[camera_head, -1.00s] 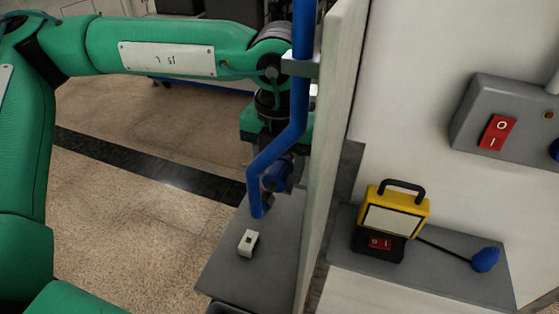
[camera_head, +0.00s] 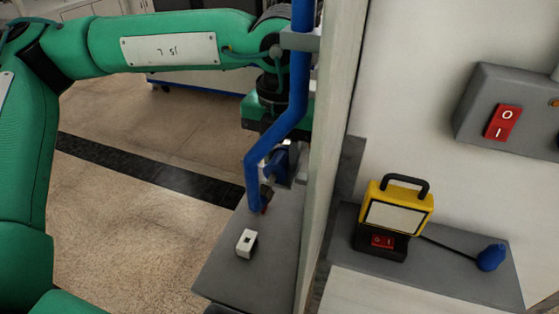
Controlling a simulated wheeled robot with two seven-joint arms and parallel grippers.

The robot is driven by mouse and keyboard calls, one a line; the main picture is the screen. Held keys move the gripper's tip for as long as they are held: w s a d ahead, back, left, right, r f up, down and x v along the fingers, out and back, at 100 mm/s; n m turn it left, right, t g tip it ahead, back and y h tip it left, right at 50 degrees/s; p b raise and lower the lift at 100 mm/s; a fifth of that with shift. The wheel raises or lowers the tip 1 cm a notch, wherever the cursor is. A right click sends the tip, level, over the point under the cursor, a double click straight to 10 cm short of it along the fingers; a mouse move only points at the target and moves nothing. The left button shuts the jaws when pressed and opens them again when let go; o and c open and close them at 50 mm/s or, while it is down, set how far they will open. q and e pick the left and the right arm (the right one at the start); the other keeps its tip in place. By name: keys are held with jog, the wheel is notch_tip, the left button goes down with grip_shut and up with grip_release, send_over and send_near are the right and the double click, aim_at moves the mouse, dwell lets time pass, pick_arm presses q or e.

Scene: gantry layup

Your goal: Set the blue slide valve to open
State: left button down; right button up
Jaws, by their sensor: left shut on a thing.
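A blue pipe (camera_head: 299,90) runs down beside the pale upright panel, bends left and ends above a grey shelf. Behind its bend is a blue piece (camera_head: 278,160), which looks like part of the slide valve. My left gripper (camera_head: 284,166) comes down from the green wrist behind the pipe and is shut at this blue piece. The pipe hides much of the fingers and of the grip. The slide's position cannot be read clearly. My right gripper is out of view.
A small white block (camera_head: 246,243) sits on the grey shelf (camera_head: 235,275). The pale panel (camera_head: 328,150) stands close right of the gripper. Beyond it are a yellow lamp (camera_head: 397,208), a blue knob (camera_head: 491,257) and a red switch (camera_head: 503,122). Open floor lies left.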

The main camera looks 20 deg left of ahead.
aim_at(282, 152)
pick_arm(q)
jog(key=shift+w+r, duration=0.1)
jog(key=shift+r, duration=0.05)
jog(key=c, duration=1.2)
grip_release()
jog(key=shift+o, duration=0.6)
jog(key=shift+w, duration=0.2)
jog(key=shift+r, duration=0.15)
notch_tip(282, 152, up, 13)
jog(key=b, duration=0.3)
jog(key=shift+r, duration=0.15)
jog(key=shift+s, duration=0.1)
